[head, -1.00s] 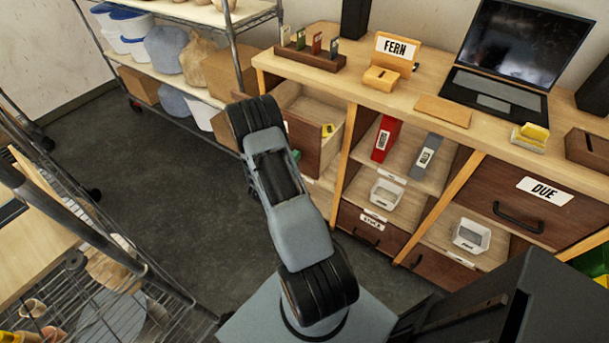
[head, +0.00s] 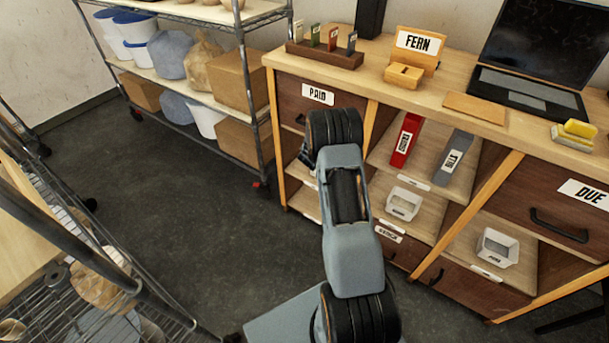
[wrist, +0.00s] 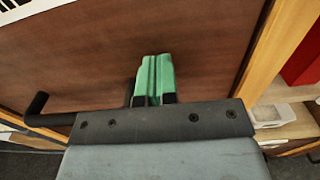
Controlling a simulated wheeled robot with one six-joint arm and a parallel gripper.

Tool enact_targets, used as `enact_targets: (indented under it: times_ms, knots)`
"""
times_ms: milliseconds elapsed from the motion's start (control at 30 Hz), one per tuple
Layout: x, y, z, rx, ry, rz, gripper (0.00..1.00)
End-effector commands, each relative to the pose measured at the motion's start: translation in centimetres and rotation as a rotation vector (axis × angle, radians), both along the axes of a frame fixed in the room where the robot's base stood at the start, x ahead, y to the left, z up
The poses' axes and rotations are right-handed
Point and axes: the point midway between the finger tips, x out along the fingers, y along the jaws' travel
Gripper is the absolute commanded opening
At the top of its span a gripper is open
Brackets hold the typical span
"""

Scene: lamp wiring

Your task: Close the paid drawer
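The paid drawer (head: 330,106) is at the upper left of the desk in the head view. Its dark wood front, with a white PAID label, looks flush with the desk frame. My arm covers its lower right part. In the wrist view the drawer front (wrist: 200,50) fills most of the picture, with a black handle (wrist: 38,108) at the left. My gripper (wrist: 155,62) has green fingertips pressed together, with nothing visible between them. They are at or very near the drawer front, right of the handle; contact is hard to tell. The fingers are hidden in the head view.
The DUE drawer (head: 555,205) at the right looks shut. Open shelves with a red binder (head: 405,140), a grey binder (head: 455,155) and white bins lie between. A wire rack (head: 258,110) stands close to the desk's left side. Open floor (head: 190,210) lies in front.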

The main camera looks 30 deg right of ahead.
Motion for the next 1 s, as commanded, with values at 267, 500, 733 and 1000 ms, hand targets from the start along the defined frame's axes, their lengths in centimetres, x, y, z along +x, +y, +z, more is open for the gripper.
enact_targets:
  times_ms: [267, 500, 733, 1000]
  knots:
    - [0.4, -0.3, 0.3, -0.003, -0.004, 0.005, 0.0]
    - [0.3, -0.6, 0.4, -0.004, -0.005, 0.001, 0.0]
    - [-0.3, 1.1, 0.4, -0.003, -0.005, 0.002, 0.0]
    - [-2.5, 6.4, 0.2, -0.001, 0.0, 0.01, 0.0]
